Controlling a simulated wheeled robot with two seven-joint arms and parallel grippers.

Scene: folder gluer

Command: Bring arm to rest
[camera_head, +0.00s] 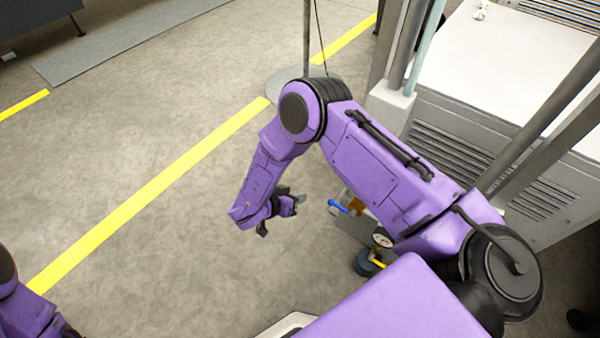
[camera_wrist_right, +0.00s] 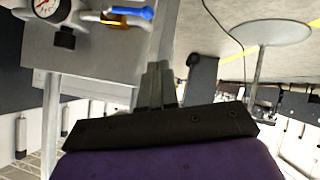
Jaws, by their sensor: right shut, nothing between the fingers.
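My right arm (camera_head: 375,170), purple with black joints, reaches in from the lower right and bends down at the elbow. Its gripper (camera_head: 284,207) hangs over the grey floor, pointing right toward a valve, clear of it. In the right wrist view the fingers (camera_wrist_right: 158,84) are together with nothing between them. Only a purple part of my left arm (camera_head: 25,312) shows at the lower left corner. The left gripper is out of view.
A blue-handled valve (camera_head: 339,206) and a pressure gauge (camera_head: 382,241) stand beside my right forearm. A white cabinet with vents (camera_head: 490,80) is at the upper right. A pole on a round base (camera_head: 283,88) stands behind the elbow.

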